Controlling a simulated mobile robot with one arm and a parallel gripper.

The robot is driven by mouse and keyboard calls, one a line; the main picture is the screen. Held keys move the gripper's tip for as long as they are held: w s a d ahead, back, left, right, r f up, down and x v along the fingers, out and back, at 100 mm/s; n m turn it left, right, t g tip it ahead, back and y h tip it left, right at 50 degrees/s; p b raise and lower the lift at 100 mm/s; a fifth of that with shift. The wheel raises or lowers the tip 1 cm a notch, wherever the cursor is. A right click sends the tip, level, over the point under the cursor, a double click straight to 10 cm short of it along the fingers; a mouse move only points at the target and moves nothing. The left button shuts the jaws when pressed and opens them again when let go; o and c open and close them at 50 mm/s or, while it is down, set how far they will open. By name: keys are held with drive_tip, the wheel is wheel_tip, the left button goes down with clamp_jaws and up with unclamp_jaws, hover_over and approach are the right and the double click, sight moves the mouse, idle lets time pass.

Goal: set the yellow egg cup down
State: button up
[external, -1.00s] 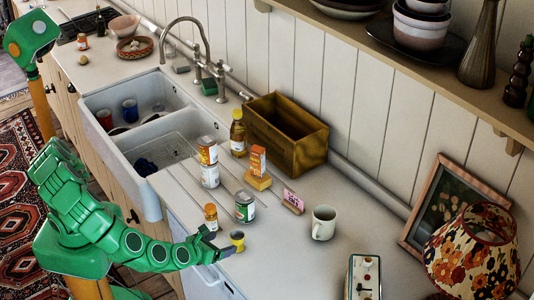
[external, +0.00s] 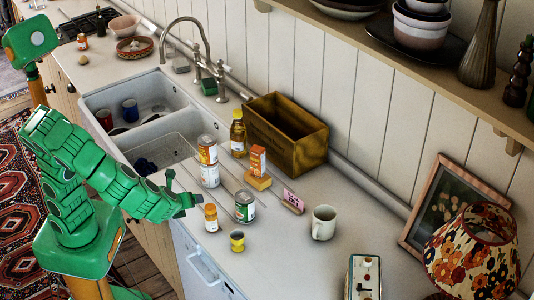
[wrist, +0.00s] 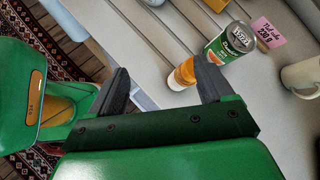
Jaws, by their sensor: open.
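The yellow egg cup (external: 237,241) stands upright on the white counter, in front of the green-labelled can (external: 244,207) and near the orange bottle (external: 211,217). It is free of my gripper. My gripper (external: 184,193) is above the counter's front edge, up and to the left of the egg cup in the external view. In the wrist view my gripper (wrist: 162,85) has its dark fingers spread wide, with nothing held between them. The egg cup cannot be made out in the wrist view.
In the wrist view, the orange bottle (wrist: 182,74) and can (wrist: 229,43) are close beyond the right finger. A mug (external: 324,222) and a pink card (external: 293,201) stand farther right. Stacked cans (external: 209,162) and the sink (external: 160,140) lie beyond. Counter right of the egg cup is clear.

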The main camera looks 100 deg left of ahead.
drive_tip(key=s+a+r+n+g+h, duration=0.1)
drive_tip(key=s+a+n+g+h, duration=0.1)
drive_tip(key=s+n, duration=0.35)
drive_tip(key=s+a+r+n+g+h, duration=0.1)
drive_tip(key=s+n+h, duration=0.15)
drive_tip(key=s, duration=0.55)
drive_tip(key=s+d+r+n+h, duration=0.1)
drive_tip(key=s+d+n+h, duration=0.4)
drive_tip(key=s, duration=0.7)
drive_tip(key=shift+s+d+r+n, duration=0.2)
drive_tip(key=shift+d+r+n, duration=0.1)
drive_tip(key=shift+d+n, duration=0.6)
